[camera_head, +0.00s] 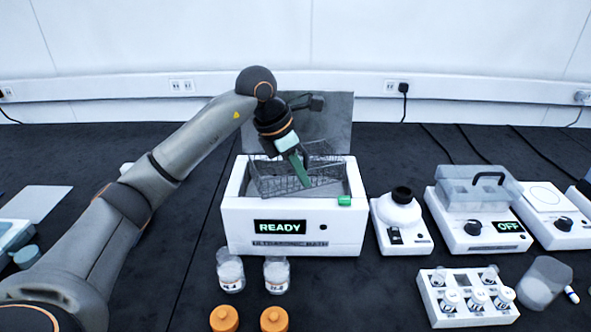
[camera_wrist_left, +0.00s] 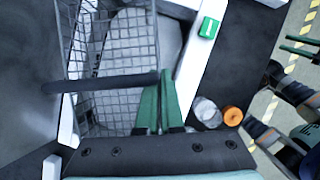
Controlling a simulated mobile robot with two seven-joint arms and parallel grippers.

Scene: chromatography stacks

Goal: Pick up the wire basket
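The wire basket (camera_head: 262,184) is a dark mesh basket at the open white bath marked READY (camera_head: 232,215). It looks tilted in the head view. Its mesh fills the upper left of the left wrist view (camera_wrist_left: 122,40), with a dark bar (camera_wrist_left: 90,84) across it. My left gripper (camera_head: 303,180) points down at the basket. Its green fingers (camera_wrist_left: 162,88) are close together, with the basket's edge running between their tips. The exact contact is partly hidden. My right gripper (camera_wrist_left: 298,45) shows at the right edge of the left wrist view, its green fingers apart and empty.
A raised dark lid (camera_head: 335,110) stands behind the bath. Two clear jars (camera_head: 230,272) and orange caps (camera_head: 224,318) lie in front. A white device (camera_head: 400,225), an OFF device (camera_head: 470,235) and a vial rack (camera_head: 435,305) stand to the right.

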